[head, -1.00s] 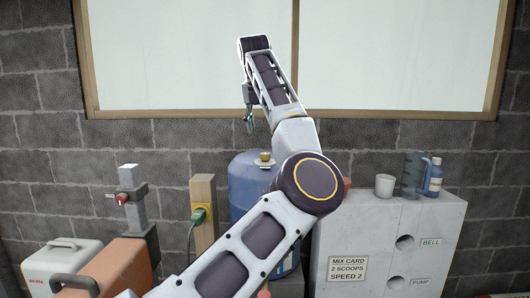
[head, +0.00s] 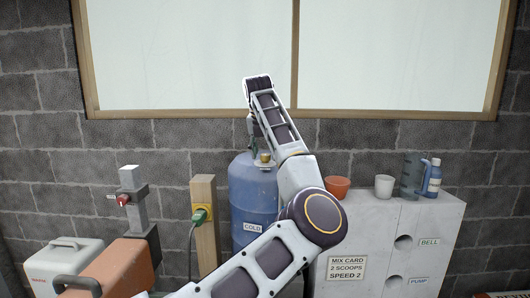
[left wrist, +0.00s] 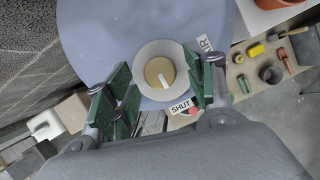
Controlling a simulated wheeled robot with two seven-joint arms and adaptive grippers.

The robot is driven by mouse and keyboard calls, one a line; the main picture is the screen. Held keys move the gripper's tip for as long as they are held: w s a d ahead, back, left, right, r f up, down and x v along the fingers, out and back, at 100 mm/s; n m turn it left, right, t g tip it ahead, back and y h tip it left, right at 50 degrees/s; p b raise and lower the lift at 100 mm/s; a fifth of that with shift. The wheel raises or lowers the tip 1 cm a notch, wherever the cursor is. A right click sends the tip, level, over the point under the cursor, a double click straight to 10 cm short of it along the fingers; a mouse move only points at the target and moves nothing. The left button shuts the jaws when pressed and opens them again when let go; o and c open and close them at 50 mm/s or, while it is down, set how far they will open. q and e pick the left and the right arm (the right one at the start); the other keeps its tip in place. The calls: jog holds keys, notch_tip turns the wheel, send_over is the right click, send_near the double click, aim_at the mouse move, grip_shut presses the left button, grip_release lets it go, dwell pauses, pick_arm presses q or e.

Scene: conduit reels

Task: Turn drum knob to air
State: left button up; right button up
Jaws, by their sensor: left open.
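The blue drum (head: 250,205) stands by the wall, labelled COLD. A brass knob (head: 265,158) is on its top. In the left wrist view the round tan knob (left wrist: 158,72) sits in a pale ring. Its white mark points down toward the SHUT label (left wrist: 180,106). The AIR label (left wrist: 204,44) is at the upper right, partly behind a finger. My left gripper (head: 252,148) is over the drum top, close to the knob. In the wrist view its open green fingers stand on either side of the knob. I cannot tell whether they touch it. My right gripper is not in view.
A wooden post (head: 204,220) with a green plug stands left of the drum. A grey cabinet (head: 385,235) at the right bears an orange pot (head: 338,187), a white cup (head: 384,186) and a blue bottle (head: 432,178). A window is behind.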

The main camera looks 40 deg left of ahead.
pick_arm(q)
jog(key=shift+w+a+f, duration=0.1)
jog(key=shift+w+f, duration=0.05)
jog(key=shift+f, duration=0.3)
jog(key=c, duration=1)
